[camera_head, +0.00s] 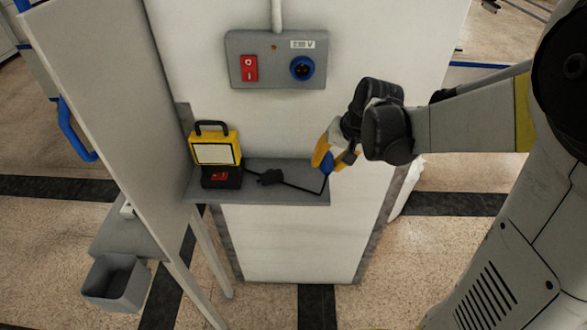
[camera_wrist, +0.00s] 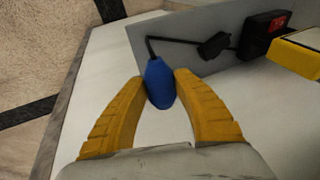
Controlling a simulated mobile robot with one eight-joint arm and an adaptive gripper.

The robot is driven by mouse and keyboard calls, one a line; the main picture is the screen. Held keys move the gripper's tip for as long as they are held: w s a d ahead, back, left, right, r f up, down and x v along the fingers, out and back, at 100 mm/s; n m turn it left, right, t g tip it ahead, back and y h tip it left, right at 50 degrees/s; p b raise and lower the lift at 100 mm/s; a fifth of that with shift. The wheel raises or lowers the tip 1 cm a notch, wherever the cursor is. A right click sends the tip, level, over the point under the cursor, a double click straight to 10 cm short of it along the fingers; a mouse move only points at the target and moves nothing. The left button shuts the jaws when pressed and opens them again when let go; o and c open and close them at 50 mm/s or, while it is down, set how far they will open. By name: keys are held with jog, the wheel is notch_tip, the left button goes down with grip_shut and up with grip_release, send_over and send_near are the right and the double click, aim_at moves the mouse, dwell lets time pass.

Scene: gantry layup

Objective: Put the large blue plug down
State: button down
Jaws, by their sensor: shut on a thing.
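The large blue plug (camera_wrist: 160,84) sits between the two yellow fingers of my gripper (camera_wrist: 158,90) in the wrist view. Its black cable runs from its far end toward the shelf. In the head view my gripper (camera_head: 333,155) is at the right end of the grey shelf (camera_head: 300,196), and a small part of the blue plug (camera_head: 420,163) shows past the fingers. My gripper is shut on the plug. Whether the plug touches the shelf cannot be told.
A yellow and black box with a handle (camera_head: 214,150) stands at the shelf's left end. A black connector (camera_head: 270,177) lies mid-shelf on the cable. A grey wall panel (camera_head: 276,60) holds a red switch (camera_head: 249,68) and blue socket (camera_head: 302,68). A grey bin (camera_head: 115,284) hangs lower left.

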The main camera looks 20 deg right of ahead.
jog(key=b, duration=0.1)
send_over(304, 182)
jog(key=f, duration=0.2)
jog(key=s+f, duration=0.1)
jog(key=shift+d, duration=0.3)
jog(key=shift+f+b, duration=0.7)
jog(key=shift+f, duration=1.3)
jog(key=shift+f, duration=0.15)
jog(key=c, duration=1)
grip_release()
jog(key=shift+c, duration=0.2)
